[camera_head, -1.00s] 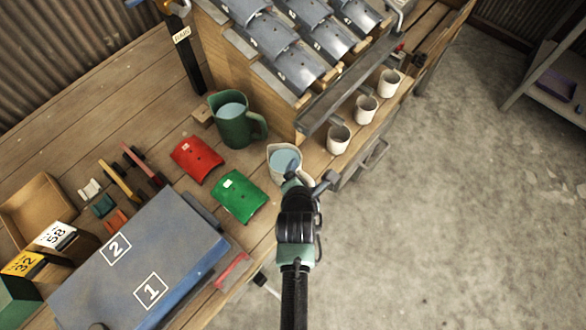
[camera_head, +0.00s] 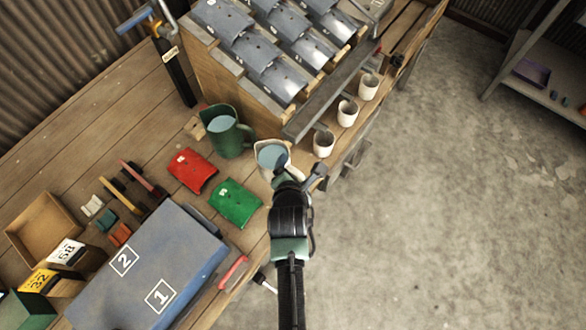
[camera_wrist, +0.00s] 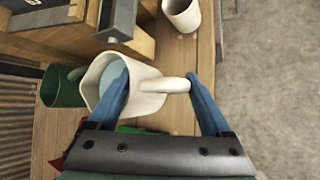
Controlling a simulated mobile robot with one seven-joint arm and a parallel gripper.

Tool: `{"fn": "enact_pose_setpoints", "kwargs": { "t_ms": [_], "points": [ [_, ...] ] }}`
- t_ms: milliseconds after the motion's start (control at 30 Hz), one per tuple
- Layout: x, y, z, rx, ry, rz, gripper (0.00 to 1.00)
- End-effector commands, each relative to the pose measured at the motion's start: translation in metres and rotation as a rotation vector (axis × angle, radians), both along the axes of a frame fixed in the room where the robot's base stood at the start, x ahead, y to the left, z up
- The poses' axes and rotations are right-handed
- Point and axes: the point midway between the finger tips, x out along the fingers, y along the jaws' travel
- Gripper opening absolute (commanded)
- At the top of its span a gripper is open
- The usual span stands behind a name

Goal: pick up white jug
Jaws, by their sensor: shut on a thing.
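The white jug (camera_wrist: 149,99) holds bluish liquid and shows at the middle of the wrist view. It also shows at the bench edge in the head view (camera_head: 286,164). My gripper (camera_wrist: 158,84) is shut on it: the left finger reaches into the mouth and the right finger lies at the outer end of the handle (camera_wrist: 174,85). In the head view my gripper (camera_head: 290,179) partly covers the jug. I cannot tell whether the jug's base touches the bench.
A green jug (camera_head: 231,143) stands close behind the white jug. White cups (camera_head: 323,146) line the bench edge to the right, below a metal rail (camera_head: 335,95). Red (camera_head: 192,171) and green (camera_head: 236,203) curved pieces lie to the left. Open floor is at right.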

Motion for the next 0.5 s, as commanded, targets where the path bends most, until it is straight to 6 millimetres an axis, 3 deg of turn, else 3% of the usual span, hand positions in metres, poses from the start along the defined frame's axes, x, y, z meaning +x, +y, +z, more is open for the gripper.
{"fn": "enact_pose_setpoints", "kwargs": {
  "t_ms": [33,500],
  "points": [
    [0.001,0.000,0.014,0.001,-0.005,0.000,0.00],
    [0.001,0.000,0.069,0.001,-0.005,0.000,0.00]
  ]
}}
